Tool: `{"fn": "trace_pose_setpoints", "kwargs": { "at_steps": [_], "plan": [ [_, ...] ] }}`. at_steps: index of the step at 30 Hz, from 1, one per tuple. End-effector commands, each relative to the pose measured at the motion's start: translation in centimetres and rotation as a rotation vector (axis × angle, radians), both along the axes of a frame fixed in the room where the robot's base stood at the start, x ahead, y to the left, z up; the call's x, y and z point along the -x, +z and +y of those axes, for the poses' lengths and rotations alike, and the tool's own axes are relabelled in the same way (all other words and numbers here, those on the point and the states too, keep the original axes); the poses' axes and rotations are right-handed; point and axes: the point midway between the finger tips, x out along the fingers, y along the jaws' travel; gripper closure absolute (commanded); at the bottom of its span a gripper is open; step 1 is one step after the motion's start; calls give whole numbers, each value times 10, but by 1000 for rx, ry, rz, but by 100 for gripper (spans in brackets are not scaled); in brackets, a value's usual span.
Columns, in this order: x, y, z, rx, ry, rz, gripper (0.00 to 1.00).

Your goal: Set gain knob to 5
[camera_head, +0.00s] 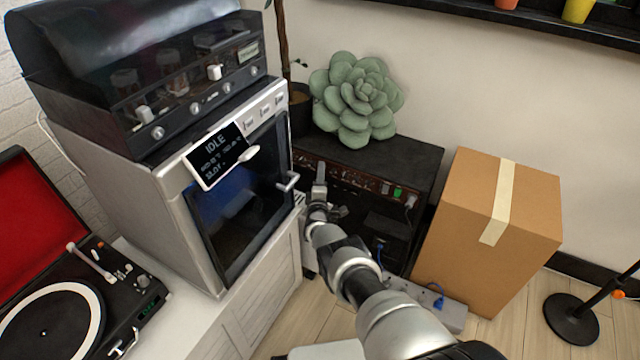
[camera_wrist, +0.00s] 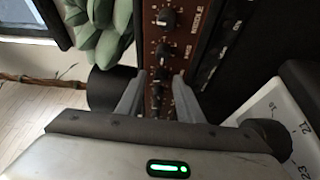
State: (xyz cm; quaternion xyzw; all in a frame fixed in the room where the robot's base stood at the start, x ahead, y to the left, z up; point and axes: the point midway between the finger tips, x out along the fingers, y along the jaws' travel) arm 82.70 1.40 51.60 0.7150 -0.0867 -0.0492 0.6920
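A black amplifier (camera_head: 418,165) with a brown control panel (camera_head: 345,181) stands low against the wall. In the wrist view the brown panel (camera_wrist: 165,40) carries a column of black knobs. One knob (camera_wrist: 166,17) is beside lettering that looks like "MIDDLE", and another (camera_wrist: 162,53) is beside lettering like "BASS". Further knobs sit lower, between my fingers. I cannot read which one is gain, nor its setting. My gripper (camera_head: 319,197) is in front of the panel's left part. In the wrist view my gripper (camera_wrist: 158,92) is open, its fingers apart on either side of the lower knobs.
A green succulent (camera_head: 357,98) sits on the amplifier. A cardboard box (camera_head: 480,240) stands to its right. A white cabinet with a glass-doored machine (camera_head: 240,200) is close on the left. A power strip (camera_head: 440,305) lies on the floor. A turntable (camera_head: 60,310) is at lower left.

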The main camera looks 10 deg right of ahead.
Motion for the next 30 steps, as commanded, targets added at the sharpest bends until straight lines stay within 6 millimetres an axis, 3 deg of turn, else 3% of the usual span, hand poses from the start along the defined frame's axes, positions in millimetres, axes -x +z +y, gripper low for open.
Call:
{"fn": "trace_pose_setpoints", "kwargs": {
  "at_steps": [5,21,30],
  "plan": [
    [21,6,5,2,1,4,67],
    [143,-4,29,2,3,3,67],
    [168,-8,33,0,1,0,67]
  ]
}}
